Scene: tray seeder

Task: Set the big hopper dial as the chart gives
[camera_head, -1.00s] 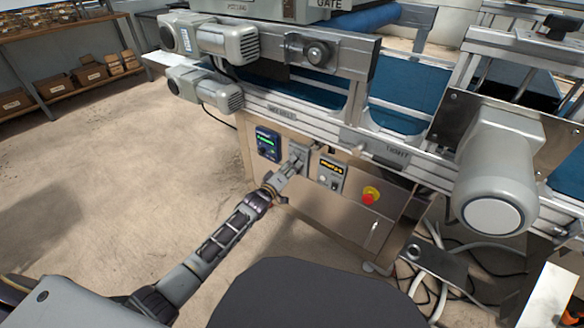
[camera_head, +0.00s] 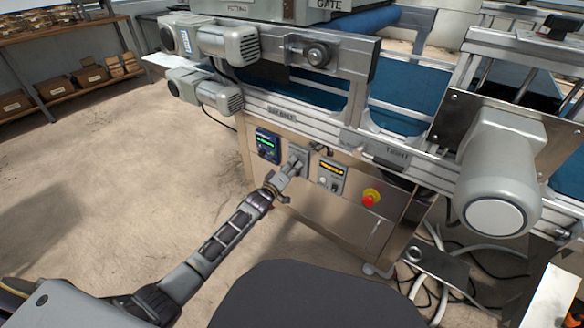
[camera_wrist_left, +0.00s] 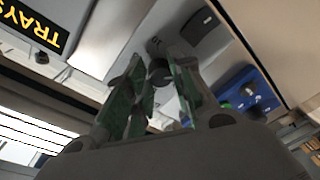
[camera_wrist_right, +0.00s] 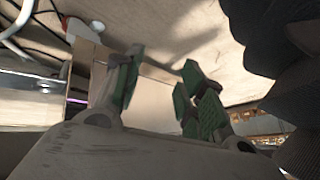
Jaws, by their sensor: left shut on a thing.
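My left gripper (camera_head: 283,181) is at the front panel of the machine, just below a small grey box (camera_head: 298,157). In the left wrist view its green-padded fingers (camera_wrist_left: 157,85) are around a dark round knob (camera_wrist_left: 159,72) on a grey face. The fingers partly hide the knob, and I cannot read its setting or tell whether it is the big hopper dial. My right gripper (camera_wrist_right: 160,75) shows only in its own wrist view, with its fingers apart and nothing between them. I cannot make out the chart.
A blue unit with a green display (camera_head: 268,144) is left of the grey box. A red stop button (camera_head: 370,197) is further right. A conveyor rail (camera_head: 330,132) runs above.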

